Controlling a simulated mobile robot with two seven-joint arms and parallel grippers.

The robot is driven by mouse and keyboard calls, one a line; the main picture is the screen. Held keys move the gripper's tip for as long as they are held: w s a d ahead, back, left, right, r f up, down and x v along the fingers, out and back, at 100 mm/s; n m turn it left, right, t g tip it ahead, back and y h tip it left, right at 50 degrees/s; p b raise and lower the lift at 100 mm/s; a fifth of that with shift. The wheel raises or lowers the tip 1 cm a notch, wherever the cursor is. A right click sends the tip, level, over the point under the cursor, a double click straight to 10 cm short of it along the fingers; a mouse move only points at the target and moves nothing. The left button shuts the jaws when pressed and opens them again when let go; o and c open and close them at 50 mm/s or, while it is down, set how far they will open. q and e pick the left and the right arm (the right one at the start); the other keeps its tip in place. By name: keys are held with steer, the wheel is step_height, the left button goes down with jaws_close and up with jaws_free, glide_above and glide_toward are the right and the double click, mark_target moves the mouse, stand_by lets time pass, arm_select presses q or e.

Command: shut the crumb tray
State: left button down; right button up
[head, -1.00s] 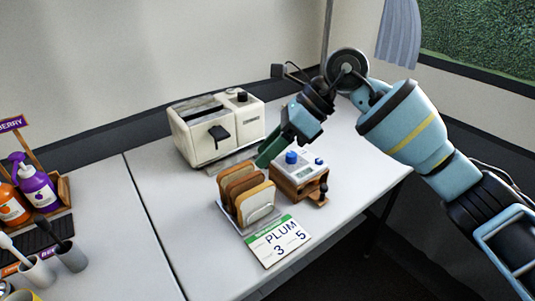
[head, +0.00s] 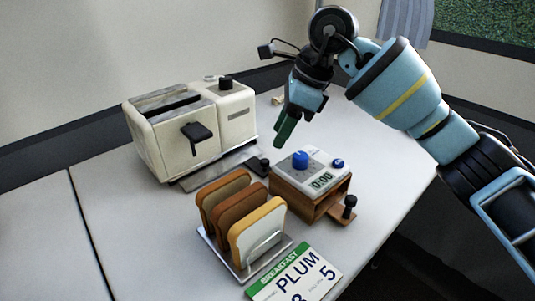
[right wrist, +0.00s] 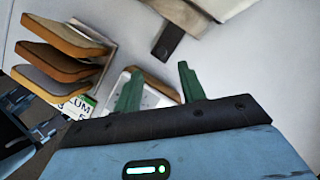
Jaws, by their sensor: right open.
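The crumb tray (head: 222,173) is a flat grey plate sticking out from under the front of the cream toaster (head: 190,130). A black knob (head: 260,165) shows at its right end, near the timer box. My right gripper (head: 284,136) has green fingers pointing down, behind the timer and right of the toaster, apart from the tray. In the right wrist view its two fingers (right wrist: 160,72) stand apart with nothing held between them. A dark grey piece (right wrist: 168,42) shows beyond them; I cannot tell whether it belongs to the tray.
A timer box (head: 310,180) with a blue dial stands right of the tray. A rack with bread slices (head: 243,222) stands in front of the tray, with a breakfast card (head: 297,272) beside it. The white table is clear at left.

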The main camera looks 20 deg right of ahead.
mark_target(265, 160)
steer(key=b+x, duration=0.1)
steer(key=x, duration=0.6)
steer(key=shift+f+b, duration=0.15)
steer(key=shift+b, duration=0.2)
steer(key=shift+c, duration=0.3)
steer(key=c, duration=0.7)
jaws_close()
